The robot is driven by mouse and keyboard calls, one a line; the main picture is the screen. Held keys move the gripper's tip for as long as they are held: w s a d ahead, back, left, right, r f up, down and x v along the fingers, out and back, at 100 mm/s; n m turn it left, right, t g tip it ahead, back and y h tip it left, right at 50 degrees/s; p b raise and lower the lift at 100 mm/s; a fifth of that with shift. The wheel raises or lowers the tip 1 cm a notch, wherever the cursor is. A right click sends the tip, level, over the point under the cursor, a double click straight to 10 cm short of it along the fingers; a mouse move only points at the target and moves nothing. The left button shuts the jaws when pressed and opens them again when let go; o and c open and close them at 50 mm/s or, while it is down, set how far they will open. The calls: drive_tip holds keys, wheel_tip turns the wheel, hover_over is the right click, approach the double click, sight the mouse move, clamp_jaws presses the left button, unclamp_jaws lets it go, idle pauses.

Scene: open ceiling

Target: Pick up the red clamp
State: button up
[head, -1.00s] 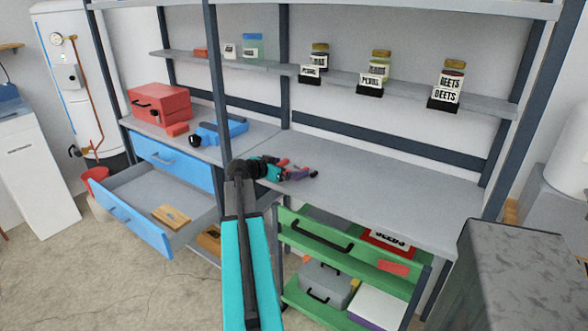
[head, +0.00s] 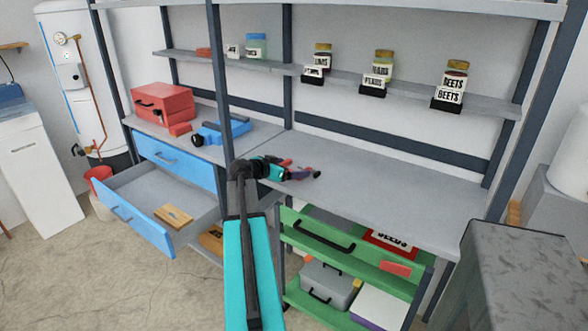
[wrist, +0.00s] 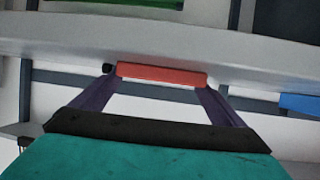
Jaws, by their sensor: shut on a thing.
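My gripper (head: 304,173) has purple fingers and a teal body, and reaches out over the grey workbench in the head view. In the wrist view the two fingers of my gripper (wrist: 160,88) are shut on the red clamp (wrist: 162,74), which shows as a red bar spanning between the fingertips with a black knob at its left end. In the head view only small red parts of the clamp (head: 286,162) show beside the fingers. The rest is hidden or too small to tell. I cannot tell whether the clamp touches the bench.
The workbench (head: 400,195) is clear to the right of my gripper. A blue tool (head: 222,131) and a red toolbox (head: 162,103) stand on the left bench. A blue drawer (head: 140,229) is open. Labelled jars (head: 453,88) stand on the shelf above. A green cart (head: 335,246) is below.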

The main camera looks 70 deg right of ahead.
drive_tip(key=shift+r, duration=0.2)
drive_tip(key=shift+r+b, duration=0.4)
drive_tip(key=shift+r, duration=1.1)
drive_tip(key=a+r+b, duration=0.1)
drive_tip(key=a+b, duration=0.1)
drive_tip(key=a, duration=1.4)
drive_tip(key=shift+w+r, duration=0.15)
drive_tip(key=shift+r, duration=0.2)
